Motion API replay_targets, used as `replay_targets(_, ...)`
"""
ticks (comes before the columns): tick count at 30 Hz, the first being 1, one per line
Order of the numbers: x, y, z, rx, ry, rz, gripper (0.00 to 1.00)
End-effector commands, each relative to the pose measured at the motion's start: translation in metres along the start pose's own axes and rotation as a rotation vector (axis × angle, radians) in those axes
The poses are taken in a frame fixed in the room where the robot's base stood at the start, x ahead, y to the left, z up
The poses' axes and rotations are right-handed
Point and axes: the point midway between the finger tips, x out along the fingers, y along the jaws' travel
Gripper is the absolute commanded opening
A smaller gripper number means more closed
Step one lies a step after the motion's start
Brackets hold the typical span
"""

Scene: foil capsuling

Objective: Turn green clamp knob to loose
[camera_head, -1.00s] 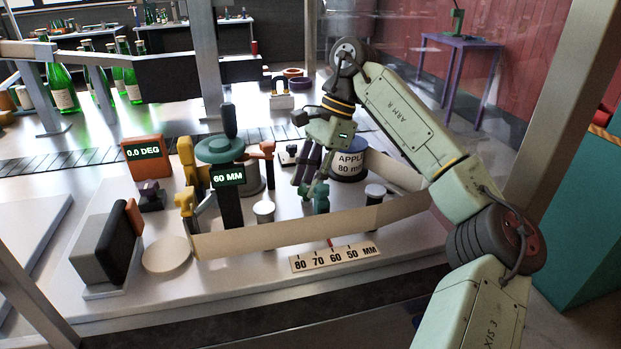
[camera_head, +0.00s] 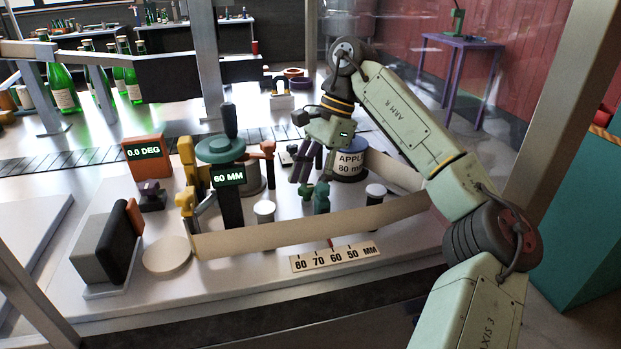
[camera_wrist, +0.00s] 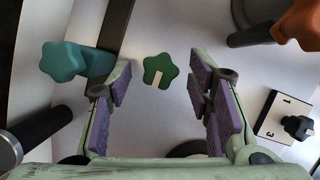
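The green clamp knob (camera_wrist: 160,70) is star-shaped with a white pointer mark and lies between and beyond the fingertips in the wrist view. In the head view the green knob (camera_head: 305,190) shows low, just below my gripper. My gripper (camera_wrist: 163,95) is open, its purple-padded fingers apart on either side of the knob and not visibly touching it. In the head view my gripper (camera_head: 312,167) points down above the knob. A teal star knob (camera_wrist: 63,60) sits left of the fingers; it also shows in the head view (camera_head: 322,197).
A foil strip (camera_head: 310,228) runs along the front, behind a millimetre scale (camera_head: 335,257). The "APPL" reel (camera_head: 350,165) stands right of my gripper. The "60 MM" post (camera_head: 229,178) stands left. A black dial (camera_wrist: 298,127) on a numbered white plate lies right.

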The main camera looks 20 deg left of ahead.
Motion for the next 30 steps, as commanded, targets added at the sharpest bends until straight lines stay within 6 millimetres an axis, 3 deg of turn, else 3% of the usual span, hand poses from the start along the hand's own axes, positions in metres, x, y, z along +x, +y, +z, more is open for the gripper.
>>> replay_targets(11,-0.006,0.0,0.0,0.002,0.001,0.0,0.49)
replay_targets(24,-0.081,0.0,0.0,0.007,0.005,0.0,0.49)
replay_targets(30,-0.105,-0.001,0.0,0.004,0.003,0.003,0.49)
